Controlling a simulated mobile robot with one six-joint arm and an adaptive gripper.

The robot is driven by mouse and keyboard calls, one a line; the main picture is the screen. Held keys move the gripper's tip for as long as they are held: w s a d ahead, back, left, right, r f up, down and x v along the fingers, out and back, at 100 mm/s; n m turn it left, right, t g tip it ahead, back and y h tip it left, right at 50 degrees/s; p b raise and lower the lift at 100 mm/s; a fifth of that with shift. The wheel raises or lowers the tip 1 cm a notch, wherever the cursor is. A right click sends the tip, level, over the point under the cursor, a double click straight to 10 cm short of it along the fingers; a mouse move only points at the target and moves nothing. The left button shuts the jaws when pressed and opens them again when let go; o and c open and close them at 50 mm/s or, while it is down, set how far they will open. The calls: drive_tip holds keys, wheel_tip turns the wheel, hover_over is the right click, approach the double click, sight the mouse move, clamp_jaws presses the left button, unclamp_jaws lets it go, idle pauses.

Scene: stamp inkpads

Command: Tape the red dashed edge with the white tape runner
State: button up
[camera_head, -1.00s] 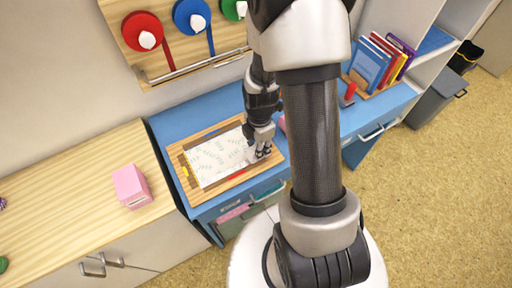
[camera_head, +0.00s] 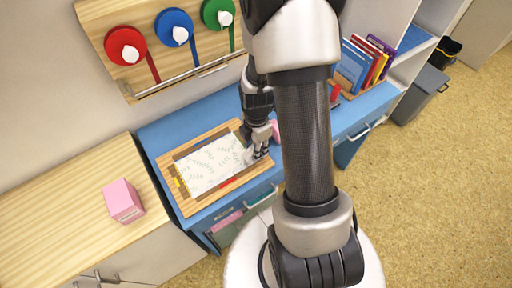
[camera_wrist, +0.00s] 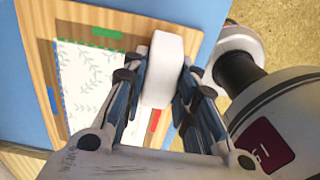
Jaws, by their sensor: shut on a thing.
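My gripper (camera_wrist: 163,82) is shut on the white tape runner (camera_wrist: 163,66), a white rounded block between its fingers in the wrist view. In the head view my gripper (camera_head: 260,152) is over the right end of the leaf-patterned paper (camera_head: 212,164). The paper (camera_wrist: 82,85) lies on a wooden board (camera_head: 190,205). A red marker strip (camera_wrist: 154,121) shows beside the fingers; it also shows at the board's front side (camera_head: 231,183). Blue and green dashed edges are visible in the wrist view. The red dashed edge is hidden or too small to make out.
The board lies on a blue desk (camera_head: 160,132). A pink box (camera_head: 123,201) stands on the wooden cabinet at left. Tape reels hang on a wall panel (camera_head: 150,80) behind. Books (camera_head: 364,62) stand at the desk's right. A pink item sits near my gripper.

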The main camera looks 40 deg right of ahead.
drive_tip(key=shift+r+p, duration=2.25)
drive_tip(key=shift+r, duration=0.95)
drive_tip(key=shift+f, duration=0.1)
